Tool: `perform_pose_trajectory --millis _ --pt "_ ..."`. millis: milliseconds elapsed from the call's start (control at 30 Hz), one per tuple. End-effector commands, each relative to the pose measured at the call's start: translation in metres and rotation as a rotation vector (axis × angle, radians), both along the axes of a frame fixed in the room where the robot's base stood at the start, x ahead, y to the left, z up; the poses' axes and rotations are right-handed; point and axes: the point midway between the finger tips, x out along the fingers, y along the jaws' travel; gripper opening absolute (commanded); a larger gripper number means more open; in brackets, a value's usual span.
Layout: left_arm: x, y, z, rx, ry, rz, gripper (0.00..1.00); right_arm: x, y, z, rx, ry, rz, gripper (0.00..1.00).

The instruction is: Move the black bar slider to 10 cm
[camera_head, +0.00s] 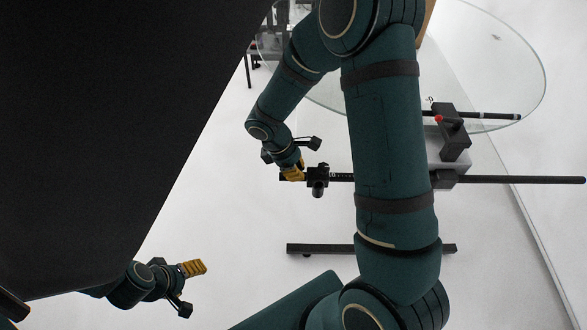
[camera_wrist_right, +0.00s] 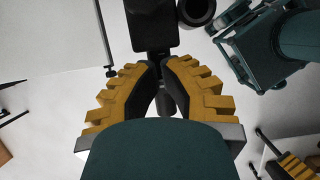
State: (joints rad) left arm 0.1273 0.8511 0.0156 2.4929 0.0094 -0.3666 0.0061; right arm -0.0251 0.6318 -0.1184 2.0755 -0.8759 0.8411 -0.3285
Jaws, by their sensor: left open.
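The black slider block (camera_head: 317,175) sits on the long black bar (camera_head: 520,180), close to the bar's left end. A round black knob hangs below the block. My right gripper (camera_head: 294,173) is at the bar's left end, just left of the slider. In the right wrist view, the yellow fingertips (camera_wrist_right: 161,66) come close together at the near edge of the black slider (camera_wrist_right: 152,28), with a narrow dark part between them. I cannot tell whether they press on it. My left gripper (camera_head: 195,268) is open and empty at lower left, far from the bar. Any scale marks are unreadable.
A round glass tabletop (camera_head: 500,60) stands at the upper right. A black bracket with a red knob (camera_head: 439,119) is beside it. A dark foot rail (camera_head: 320,249) lies below the bar. A large black panel of mine and my arm block much of the view.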

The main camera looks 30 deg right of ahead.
Motion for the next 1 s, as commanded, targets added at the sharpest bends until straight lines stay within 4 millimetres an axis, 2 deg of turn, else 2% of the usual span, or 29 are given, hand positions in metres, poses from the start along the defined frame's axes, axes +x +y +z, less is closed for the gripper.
perform_pose_trajectory --millis 167,267,500,600,1000 --pt "0.000 0.000 0.000 0.000 0.000 0.000 0.65 0.000 -0.001 0.000 0.000 0.000 -0.001 0.00" --pt "0.000 0.000 -0.001 0.000 0.000 0.000 0.65 -0.004 -0.008 0.000 -0.001 0.001 -0.002 0.00" --pt "-0.001 0.000 -0.004 0.000 0.002 -0.002 0.65 -0.029 -0.047 0.000 -0.002 0.001 -0.005 0.00" --pt "-0.001 0.000 -0.005 0.000 0.003 -0.002 0.65 -0.034 -0.056 0.000 -0.002 0.001 -0.002 0.00" --pt "-0.001 0.000 -0.004 0.000 0.003 -0.002 0.65 -0.033 -0.054 0.000 0.000 0.002 0.001 0.00"
